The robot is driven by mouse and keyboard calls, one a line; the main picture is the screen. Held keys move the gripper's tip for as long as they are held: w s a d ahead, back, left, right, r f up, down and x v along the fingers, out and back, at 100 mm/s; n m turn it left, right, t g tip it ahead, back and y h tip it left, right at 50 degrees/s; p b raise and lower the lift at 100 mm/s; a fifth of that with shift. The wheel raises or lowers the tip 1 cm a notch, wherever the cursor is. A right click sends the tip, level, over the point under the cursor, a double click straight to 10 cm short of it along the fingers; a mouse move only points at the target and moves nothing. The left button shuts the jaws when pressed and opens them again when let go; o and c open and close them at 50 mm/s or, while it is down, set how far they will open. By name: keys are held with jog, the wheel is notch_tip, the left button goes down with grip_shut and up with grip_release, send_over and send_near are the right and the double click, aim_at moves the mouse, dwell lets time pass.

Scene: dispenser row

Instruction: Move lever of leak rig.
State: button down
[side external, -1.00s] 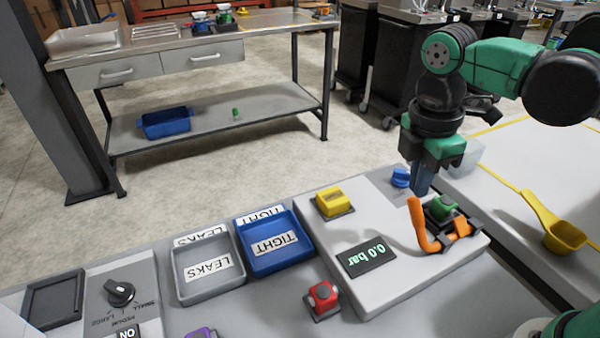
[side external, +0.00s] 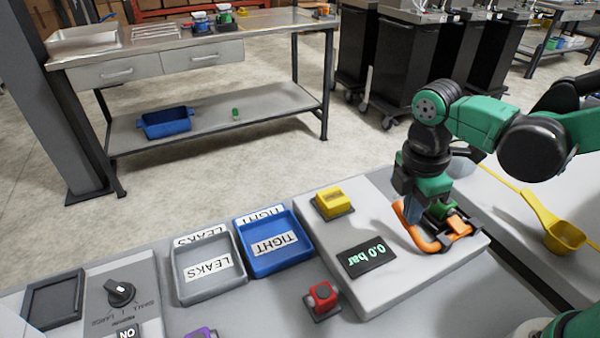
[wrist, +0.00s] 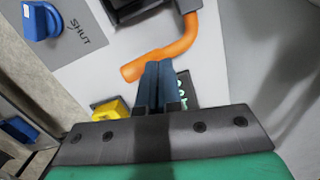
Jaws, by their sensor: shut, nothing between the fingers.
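The leak rig is a pale box (side external: 375,288) with a display (side external: 366,257) reading 0.0 bar. Its bent orange lever (side external: 418,233) stands at the right, beside a dark clamp holding a green part (side external: 441,209). My gripper (side external: 409,209) is low at the lever's free end, its fingers partly hidden behind the lever. In the wrist view the blue fingers (wrist: 158,66) are shut and empty, with their tips right at the orange lever (wrist: 165,59). I cannot tell whether they touch it. The fingers partly cover the display there.
A yellow block (side external: 332,203) and a red button (side external: 322,298) are left of the lever. A blue knob (wrist: 40,20) marked SHUT is on the rig. A blue TIGHT tray (side external: 302,262), a grey LEAKS tray (side external: 180,290) and a yellow scoop (side external: 565,236) lie farther out.

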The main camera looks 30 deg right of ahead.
jog(key=shift+f, duration=0.4)
jog(key=shift+w+a+r, duration=0.2)
jog(key=shift+a+r, duration=0.1)
jog(key=shift+a, duration=0.5)
jog(key=shift+w+a+r, duration=0.15)
jog(key=shift+a+r, duration=0.1)
jog(key=shift+a, duration=0.5)
jog(key=shift+a+r, duration=0.15)
jog(key=shift+r, duration=1.25)
jog(key=shift+a+r, duration=0.1)
jog(key=shift+r, duration=1.3)
jog(key=m+t+y, duration=0.1)
jog(key=m+t, duration=0.6)
jog(key=m, duration=0.9)
send_over(420, 227)
jog(key=shift+r, duration=0.1)
